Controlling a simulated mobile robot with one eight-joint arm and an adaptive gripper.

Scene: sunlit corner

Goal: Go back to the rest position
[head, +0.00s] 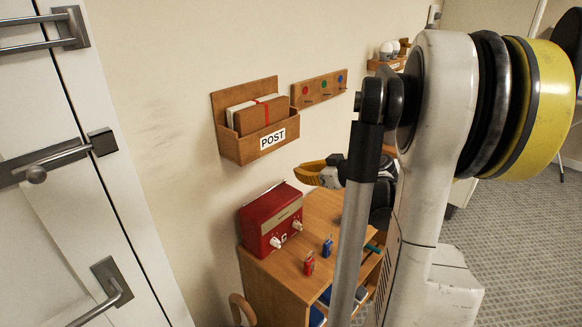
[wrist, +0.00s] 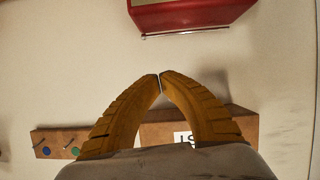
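My gripper (head: 312,172) is in the middle of the head view, in front of the wall, above the wooden cabinet and to the right of the red radio. In the wrist view its two ridged yellow fingers (wrist: 160,78) meet at the tips, with nothing between them. My arm's links cover much of the right half of the head view and hide part of the cabinet.
The red radio (head: 270,222) stands on the cabinet (head: 287,267) near a red tag (head: 309,264) and a blue tag (head: 327,247). A POST box (head: 229,145) and a hook rack (head: 300,95) hang on the wall. A door (head: 80,215) is at left. Carpet (head: 515,225) shows clear at right.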

